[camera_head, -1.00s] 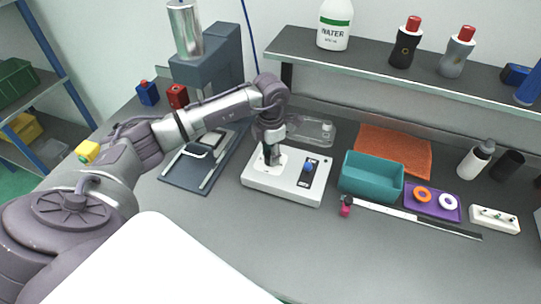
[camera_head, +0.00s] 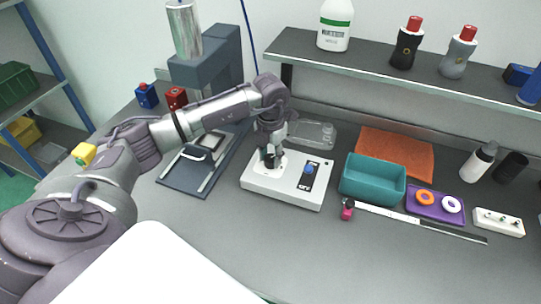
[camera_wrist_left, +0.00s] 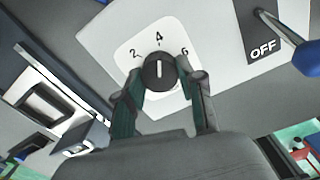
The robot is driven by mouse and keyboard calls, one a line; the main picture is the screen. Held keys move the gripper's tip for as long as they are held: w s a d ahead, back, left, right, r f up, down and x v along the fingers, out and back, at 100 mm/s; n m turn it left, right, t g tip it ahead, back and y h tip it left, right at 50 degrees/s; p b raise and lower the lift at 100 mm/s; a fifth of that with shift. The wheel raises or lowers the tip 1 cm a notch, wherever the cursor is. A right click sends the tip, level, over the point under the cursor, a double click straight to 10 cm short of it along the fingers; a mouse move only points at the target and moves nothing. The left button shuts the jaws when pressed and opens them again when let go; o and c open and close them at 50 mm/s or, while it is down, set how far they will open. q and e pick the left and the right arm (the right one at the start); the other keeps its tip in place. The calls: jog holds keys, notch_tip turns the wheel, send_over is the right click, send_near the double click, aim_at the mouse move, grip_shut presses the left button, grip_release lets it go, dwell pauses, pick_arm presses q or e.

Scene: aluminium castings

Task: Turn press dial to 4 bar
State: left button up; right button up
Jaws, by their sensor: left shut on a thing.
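The press control box (camera_head: 304,194) is white and stands on the grey bench in the head view. Its black round dial (camera_wrist_left: 159,70) sits on a pale plate marked 2, 4 and 6 in the wrist view. The white pointer line on the dial points close to the 4. My left gripper (camera_head: 270,158) reaches down onto the dial. In the wrist view its two green-padded fingers (camera_wrist_left: 160,88) are shut on the dial, one on each side. A blue-tipped lever (camera_wrist_left: 306,56) beside the word OFF is on the same box. My right gripper is not in view.
The press (camera_head: 206,62) with its dark base stands behind on the left. A teal bin (camera_head: 372,190), an orange cloth (camera_head: 398,152), a purple tray (camera_head: 436,216) and a long strip-like tool (camera_head: 412,219) lie to the right. The front bench is clear.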

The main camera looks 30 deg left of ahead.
aim_at(271, 158)
pick_arm(q)
jog(key=o, duration=1.1)
jog(key=shift+o, duration=0.2)
notch_tip(271, 158, up, 12)
dwell(0.3)
